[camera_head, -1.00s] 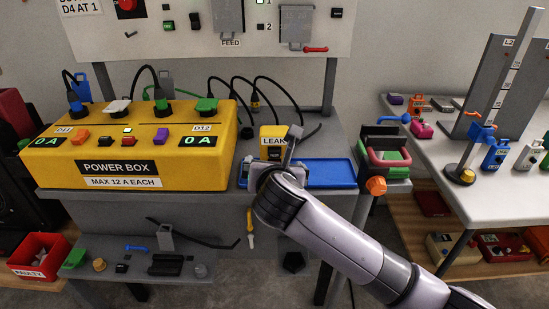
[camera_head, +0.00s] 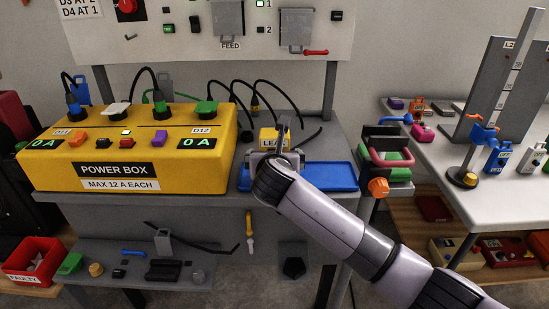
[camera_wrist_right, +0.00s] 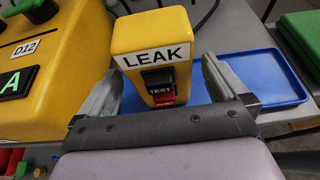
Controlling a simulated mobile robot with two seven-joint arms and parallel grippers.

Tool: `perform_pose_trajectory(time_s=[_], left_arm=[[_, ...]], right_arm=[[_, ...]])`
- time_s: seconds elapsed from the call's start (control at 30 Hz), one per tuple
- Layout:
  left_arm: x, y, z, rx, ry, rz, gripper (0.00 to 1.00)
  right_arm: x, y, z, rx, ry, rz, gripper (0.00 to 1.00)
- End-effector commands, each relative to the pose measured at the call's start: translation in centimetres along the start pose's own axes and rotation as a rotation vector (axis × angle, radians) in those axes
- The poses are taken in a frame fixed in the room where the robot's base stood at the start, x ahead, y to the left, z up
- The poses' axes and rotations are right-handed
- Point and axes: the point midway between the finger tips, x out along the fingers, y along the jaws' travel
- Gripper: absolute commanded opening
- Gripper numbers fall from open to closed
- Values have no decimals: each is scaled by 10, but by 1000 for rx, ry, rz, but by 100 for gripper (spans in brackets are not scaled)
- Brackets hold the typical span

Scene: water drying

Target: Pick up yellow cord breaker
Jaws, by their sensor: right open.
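The yellow cord breaker, labelled LEAK with a TEST switch, stands upright on the table at the left end of the blue tray; it shows in the right wrist view as the yellow cord breaker (camera_wrist_right: 152,45). In the head view the yellow cord breaker (camera_head: 268,138) is partly hidden behind my right gripper (camera_head: 281,142). In the right wrist view my right gripper (camera_wrist_right: 160,88) is open, with one finger on each side of the breaker's lower part. I cannot tell whether either finger touches it. My left gripper is not in view.
The yellow power box (camera_head: 60,180) stands close on the left, with plugs and black cords on top. The blue tray (camera_head: 330,176) extends right of the breaker and looks empty there. A green and pink clamp-like device (camera_head: 390,153) stands at the table's right end.

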Motion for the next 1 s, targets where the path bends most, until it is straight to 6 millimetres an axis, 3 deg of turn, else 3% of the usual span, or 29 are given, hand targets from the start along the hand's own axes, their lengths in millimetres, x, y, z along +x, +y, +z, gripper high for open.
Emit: perform_pose_trajectory(time_s=[0.3,0.47,0.5,0.83,1.0], left_arm=[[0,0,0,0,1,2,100],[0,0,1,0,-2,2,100],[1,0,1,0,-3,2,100],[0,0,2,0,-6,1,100],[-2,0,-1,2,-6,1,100]], right_arm=[[2,0,0,1,-1,1,97],[2,0,0,1,0,1,45],[2,0,0,1,0,1,40],[1,0,5,1,-4,2,40],[-6,0,22,2,-6,3,40]])
